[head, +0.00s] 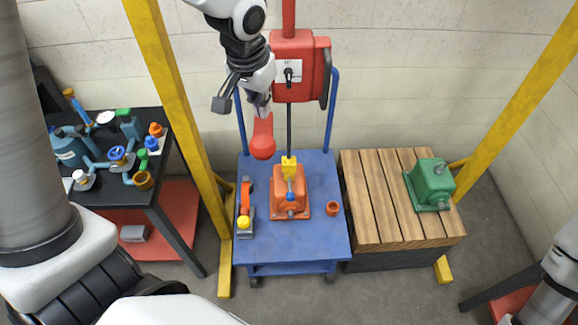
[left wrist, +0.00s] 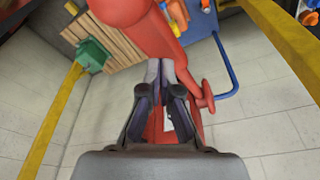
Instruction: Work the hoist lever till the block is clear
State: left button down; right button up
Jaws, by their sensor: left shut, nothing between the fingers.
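The red hoist (head: 295,68) hangs at the back, above a blue cart. Its red lever (head: 262,138) points down and ends in a red ball; it also fills the upper middle of the left wrist view (left wrist: 150,35). My left gripper (head: 262,104) is shut and empty at the lever's upper part; I cannot tell whether it touches. Its fingertips (left wrist: 168,70) overlap the lever in the left wrist view. A dark line runs from the hoist to a yellow hook block (head: 289,165) at the top of the orange motor block (head: 284,207), which sits on the cart. My right gripper is not in view.
Yellow gantry posts (head: 172,90) flank the blue cart (head: 325,241). The cart also carries an orange cup (head: 332,208) and a yellow-ended tool (head: 244,222). A green motor (head: 431,184) sits on a slatted wooden stand (head: 372,205) at right. A cluttered black bench (head: 105,197) stands at left.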

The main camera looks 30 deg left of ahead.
pick_arm(q)
jog(key=shift+s, duration=0.2)
jog(key=shift+w, duration=0.2)
jog(key=shift+s+f+b, duration=0.15)
jog(key=shift+f+b, duration=0.35)
jog(key=shift+f, duration=0.05)
jog(key=shift+f+b, duration=0.35)
jog(key=shift+f, duration=0.2)
jog(key=shift+s+d+f+b, duration=0.1)
jog(key=shift+f+b, duration=0.65)
jog(key=shift+f, duration=0.15)
jog(key=shift+s+d+f+b, duration=0.1)
jog(key=shift+s+f+b, duration=0.05)
jog(key=shift+f+b, duration=0.7)
jog(key=shift+s+d+f+b, duration=0.1)
jog(key=shift+f+b, duration=0.55)
jog(key=shift+f, duration=0.35)
